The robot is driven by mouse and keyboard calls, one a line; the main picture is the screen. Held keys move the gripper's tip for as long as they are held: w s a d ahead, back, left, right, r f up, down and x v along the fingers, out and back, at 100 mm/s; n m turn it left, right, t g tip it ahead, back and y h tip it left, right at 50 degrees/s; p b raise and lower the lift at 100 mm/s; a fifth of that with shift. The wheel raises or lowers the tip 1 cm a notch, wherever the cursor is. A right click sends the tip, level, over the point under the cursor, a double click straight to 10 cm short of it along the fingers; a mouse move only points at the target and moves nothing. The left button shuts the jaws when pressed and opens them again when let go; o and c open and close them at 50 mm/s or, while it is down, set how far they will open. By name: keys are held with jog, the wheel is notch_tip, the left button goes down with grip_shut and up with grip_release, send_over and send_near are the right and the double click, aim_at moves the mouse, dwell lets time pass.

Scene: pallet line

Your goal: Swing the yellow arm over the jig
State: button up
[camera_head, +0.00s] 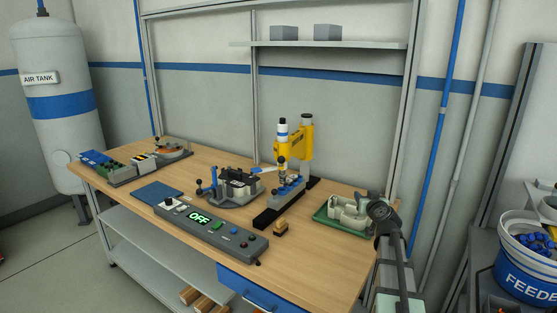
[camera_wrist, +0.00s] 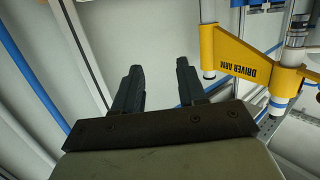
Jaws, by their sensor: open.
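The yellow arm (camera_head: 290,148) is mounted on a grey post at the back of the bench and carries a white and blue driver at its free end. In the wrist view the yellow arm (camera_wrist: 236,55), lettered DRIVER ARM, is at the upper right. The driver hangs above a grey block with blue pieces (camera_head: 287,190), not above that fixture. My gripper (camera_wrist: 158,68) is open and empty, its fingers apart from the yellow arm.
A control box (camera_head: 210,232) with a green OFF display lies along the front edge. A green tray (camera_head: 328,218) with a pale part stands at the right. A shelf (camera_head: 330,44) hangs above.

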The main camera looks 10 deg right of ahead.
jog(key=w+a+r+n+t+y, duration=0.1)
jog(key=a+r+n+y, duration=0.4)
jog(key=a, duration=0.7)
jog(key=a+r+n+y, duration=0.35)
jog(key=a+r, duration=0.35)
jog(key=a, duration=0.5)
jog(key=shift+m, duration=0.25)
jog(key=x, duration=1.4)
jog(key=shift+a, duration=0.15)
jog(key=shift+c, duration=0.2)
grip_shut()
